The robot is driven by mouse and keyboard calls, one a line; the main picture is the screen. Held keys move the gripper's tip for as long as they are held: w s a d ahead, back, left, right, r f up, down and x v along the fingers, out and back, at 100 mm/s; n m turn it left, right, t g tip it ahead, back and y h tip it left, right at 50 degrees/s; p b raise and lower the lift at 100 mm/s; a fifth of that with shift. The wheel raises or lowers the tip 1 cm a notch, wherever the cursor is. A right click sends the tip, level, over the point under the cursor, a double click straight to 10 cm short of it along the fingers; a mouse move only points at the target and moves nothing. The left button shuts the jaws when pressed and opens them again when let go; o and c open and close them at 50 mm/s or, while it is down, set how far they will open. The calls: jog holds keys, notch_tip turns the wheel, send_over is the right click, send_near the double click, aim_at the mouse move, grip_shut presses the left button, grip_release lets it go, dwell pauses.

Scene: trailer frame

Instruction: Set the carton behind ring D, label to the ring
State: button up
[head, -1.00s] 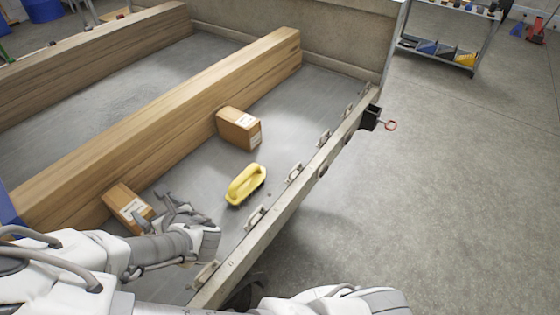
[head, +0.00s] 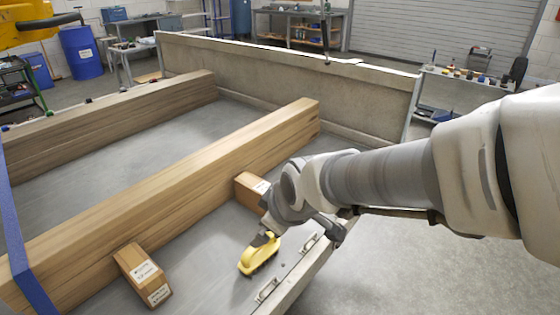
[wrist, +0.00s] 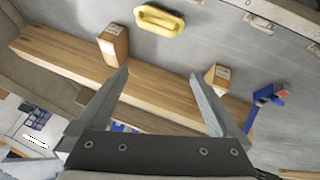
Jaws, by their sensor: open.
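Two brown cartons with white labels sit on the trailer bed against the long middle beam. The near carton (head: 143,275) shows labels on its top and end; it also shows at right in the wrist view (wrist: 216,77). The far carton (head: 249,188) is partly hidden by my arm; it shows at left in the wrist view (wrist: 113,43). My gripper (wrist: 157,72) is open and empty, raised above the bed and apart from both cartons. Lashing rings (head: 267,290) line the side rail; I cannot read their letters or tell which is D.
The wooden beam (head: 175,190) runs along the bed. A blue strap (head: 28,240) crosses it at the near end. Bare bed lies between the two cartons.

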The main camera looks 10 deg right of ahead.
jog(key=s+d+r+m+h, duration=0.1)
jog(key=s+d+r+m, duration=0.2)
jog(key=s, duration=0.3)
jog(key=s+d+r+m+g, duration=0.1)
jog(key=s+d+r+m, duration=0.3)
jog(key=s+m, duration=0.2)
jog(key=shift+s+m+h, duration=0.3)
jog(key=shift+h, duration=0.1)
jog(key=shift+r, duration=0.2)
